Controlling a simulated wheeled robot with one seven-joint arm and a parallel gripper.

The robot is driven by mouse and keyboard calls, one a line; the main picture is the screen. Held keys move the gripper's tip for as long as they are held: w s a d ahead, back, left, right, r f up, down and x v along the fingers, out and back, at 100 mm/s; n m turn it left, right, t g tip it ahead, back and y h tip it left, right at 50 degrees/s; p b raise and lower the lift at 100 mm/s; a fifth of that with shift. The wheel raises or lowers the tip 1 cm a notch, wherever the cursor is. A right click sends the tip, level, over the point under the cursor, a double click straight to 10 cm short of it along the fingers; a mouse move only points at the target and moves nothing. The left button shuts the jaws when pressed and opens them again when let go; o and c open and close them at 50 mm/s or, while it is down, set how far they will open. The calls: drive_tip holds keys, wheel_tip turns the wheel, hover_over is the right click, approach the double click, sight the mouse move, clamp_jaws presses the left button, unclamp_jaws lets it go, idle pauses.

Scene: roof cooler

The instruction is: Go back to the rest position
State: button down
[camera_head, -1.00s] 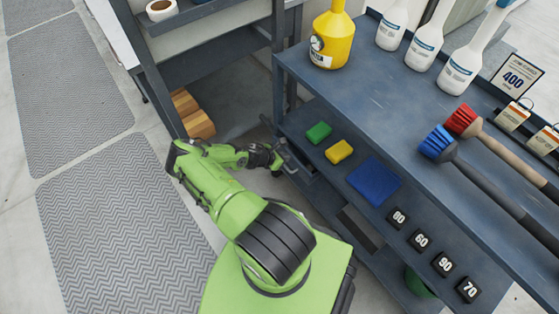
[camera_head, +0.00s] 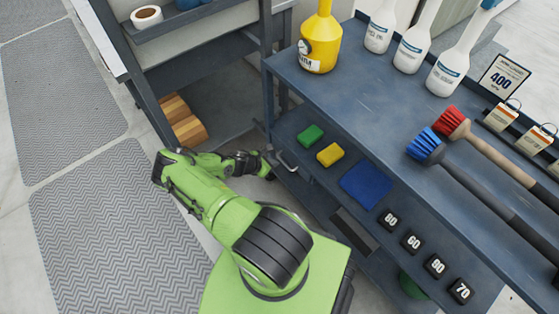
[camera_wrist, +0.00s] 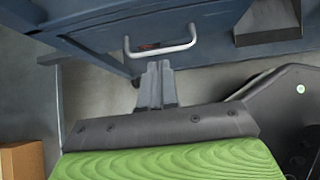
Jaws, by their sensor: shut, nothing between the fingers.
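My gripper (camera_wrist: 157,72) is shut and empty. In the wrist view its grey fingertips point at the pale bar handle (camera_wrist: 160,47) on the front of the blue-grey bench, with a small gap seeming to lie between them. In the head view my gripper (camera_head: 270,171) is at the lower left side of the bench, just left of and below the same handle (camera_head: 286,161). My arm reaches out from my green base, bent at the elbow toward the left. The fingertips are small and partly dark against the bench in the head view.
The bench (camera_head: 345,85) carries a yellow bottle (camera_head: 319,45), white bottles and brushes. Its lower shelf holds a green sponge (camera_head: 310,135), a yellow sponge (camera_head: 330,154), a blue cloth (camera_head: 366,187) and black number blocks. Grey mats (camera_head: 110,240) lie clear at left.

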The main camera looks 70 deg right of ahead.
drive_tip(key=p+v, duration=0.3)
drive_tip(key=v, duration=0.7)
drive_tip(key=shift+p, duration=0.3)
drive_tip(key=shift+w, duration=0.1)
drive_tip(key=w+a+r+m+t+y+p, duration=0.15)
drive_tip(key=w+a+r+m, duration=0.35)
drive_tip(key=r, duration=0.6)
drive_tip(key=w+a+r+m+t+y+p, duration=0.1)
drive_tip(key=w+a+r+y+p, duration=0.15)
drive_tip(key=a+r, duration=0.55)
drive_tip(key=w+a+r+m+t+y+p, duration=0.1)
drive_tip(key=w+a+r+m+t+p, duration=0.2)
drive_tip(key=r, duration=1)
drive_tip(key=s+a+r+m+t+y+p, duration=0.1)
drive_tip(key=a+r, duration=0.3)
drive_tip(key=r, duration=0.4)
drive_tip(key=s+a+r+m+y, duration=0.1)
drive_tip(key=s+a+r, duration=0.1)
drive_tip(key=a+r, duration=0.35)
drive_tip(key=s+a+r+m+t+y+p, duration=0.1)
drive_tip(key=s+a+r+t+p, duration=0.2)
drive_tip(key=s+r, duration=1)
drive_tip(key=a, duration=0.2)
drive_tip(key=shift+a+m, duration=0.3)
drive_tip(key=shift+a, duration=0.1)
